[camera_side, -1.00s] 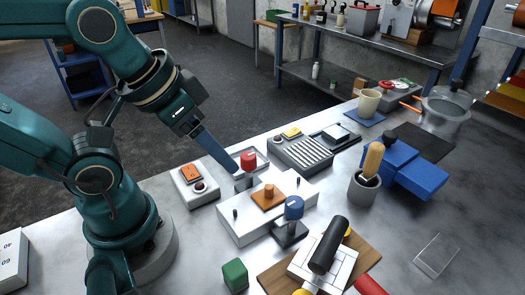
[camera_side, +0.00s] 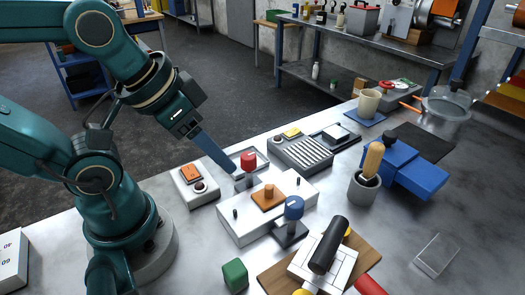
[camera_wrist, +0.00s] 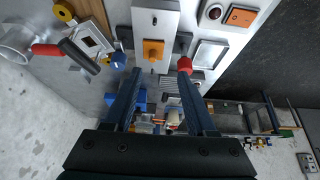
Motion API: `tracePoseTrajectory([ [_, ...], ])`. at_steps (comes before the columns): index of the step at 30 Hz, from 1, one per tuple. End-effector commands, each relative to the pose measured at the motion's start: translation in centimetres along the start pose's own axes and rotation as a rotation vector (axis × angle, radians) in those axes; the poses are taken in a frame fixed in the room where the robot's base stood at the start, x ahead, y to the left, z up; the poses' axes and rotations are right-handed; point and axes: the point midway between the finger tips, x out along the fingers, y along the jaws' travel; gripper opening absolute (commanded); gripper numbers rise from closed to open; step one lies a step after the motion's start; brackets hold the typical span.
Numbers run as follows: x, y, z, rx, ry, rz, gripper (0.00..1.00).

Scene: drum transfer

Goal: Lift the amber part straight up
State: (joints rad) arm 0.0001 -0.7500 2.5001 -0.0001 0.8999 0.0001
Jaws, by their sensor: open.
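The amber part (camera_side: 268,197) is a small orange plate with a round knob on top. It sits on a white block (camera_side: 238,226) between two small dark pins. It also shows in the wrist view (camera_wrist: 153,49), just beyond my fingertips and in the gap between them. My gripper (camera_wrist: 160,69) is open and empty. In the side view my gripper (camera_side: 236,171) comes in from the upper left, its tips close to a red knob (camera_side: 248,161) and short of the amber part. The far finger is hidden there.
A blue knob (camera_side: 294,207) on a grey base stands right of the block. A grey switch box (camera_side: 195,186) is to the left, a ribbed tray (camera_side: 303,154) behind. A green block (camera_side: 235,275) lies in front. Clear table (camera_side: 400,215) lies to the right.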

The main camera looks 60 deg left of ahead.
Motion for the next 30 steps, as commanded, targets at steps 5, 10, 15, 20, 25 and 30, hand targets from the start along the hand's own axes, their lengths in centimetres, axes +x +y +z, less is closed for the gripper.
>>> tracePoseTrajectory([
  [5, 0.0, 0.0, 0.0, 0.019, -0.002, 0.0, 0.56],
  [10, -0.7, 0.0, -1.6, 0.165, -0.006, 0.001, 0.56],
  [15, 0.1, 0.2, -3.7, 0.322, -0.087, 0.019, 0.56],
  [20, 2.0, 0.5, -5.5, 0.46, -0.191, 0.052, 0.56],
  [25, 5.1, 1.0, -6.6, 0.574, -0.311, 0.1, 0.56],
  [30, 8.0, 1.3, -6.5, 0.614, -0.409, 0.136, 0.56],
])
